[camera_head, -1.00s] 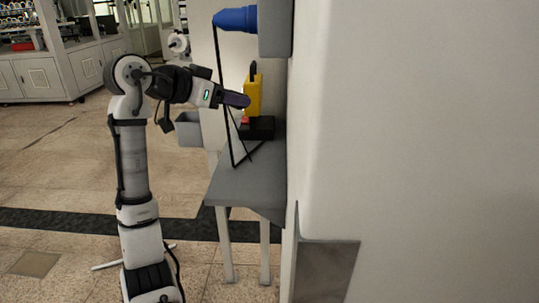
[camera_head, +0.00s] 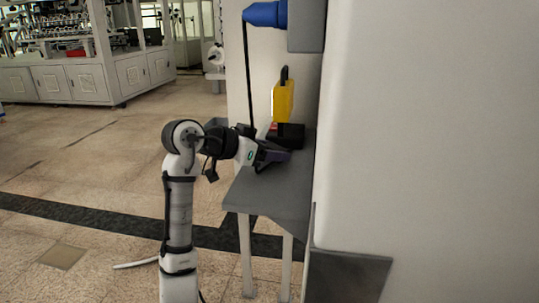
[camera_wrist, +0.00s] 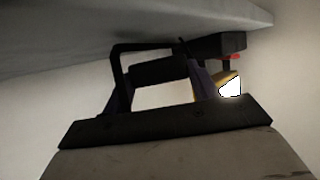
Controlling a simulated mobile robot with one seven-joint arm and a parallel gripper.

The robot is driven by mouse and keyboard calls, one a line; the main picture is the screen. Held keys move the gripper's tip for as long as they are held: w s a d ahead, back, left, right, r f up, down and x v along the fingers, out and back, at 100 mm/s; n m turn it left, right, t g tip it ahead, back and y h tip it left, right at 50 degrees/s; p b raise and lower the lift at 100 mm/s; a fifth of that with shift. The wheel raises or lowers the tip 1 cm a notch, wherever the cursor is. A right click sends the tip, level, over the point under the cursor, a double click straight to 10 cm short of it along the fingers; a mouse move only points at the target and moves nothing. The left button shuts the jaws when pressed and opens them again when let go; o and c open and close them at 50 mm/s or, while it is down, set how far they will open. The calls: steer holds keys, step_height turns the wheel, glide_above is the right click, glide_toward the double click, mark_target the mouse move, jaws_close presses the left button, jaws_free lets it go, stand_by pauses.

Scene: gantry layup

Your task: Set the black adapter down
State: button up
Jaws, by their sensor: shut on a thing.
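My gripper (camera_head: 275,155) reaches right over the grey shelf (camera_head: 262,195), low and close to its top, in front of the black base with the yellow device. In the wrist view its two fingers are shut on a dark, rounded piece, the black adapter (camera_wrist: 160,70). The adapter lies across between the fingers, near the grey surface at the top of that view. I cannot tell whether it touches the shelf. In the head view the adapter cannot be told apart from the dark gripper.
A yellow device (camera_head: 283,101) stands upright at a black base (camera_head: 289,134) with a red part, at the shelf's back. A blue cylinder (camera_head: 265,14) juts from the wall above, with a black line (camera_head: 248,75) hanging down. A white wall (camera_head: 430,150) closes the right side.

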steer(key=shift+f, duration=0.7)
steer(key=shift+f, duration=0.15)
steer(key=o, duration=1.1)
steer(key=shift+a+r, duration=0.1)
steer(key=shift+r, duration=0.1)
steer(key=b+v, duration=0.1)
steer(key=v, duration=1)
steer(key=shift+s+a+r, duration=0.1)
steer(key=shift+s+a, duration=0.15)
steer(key=shift+s, duration=0.05)
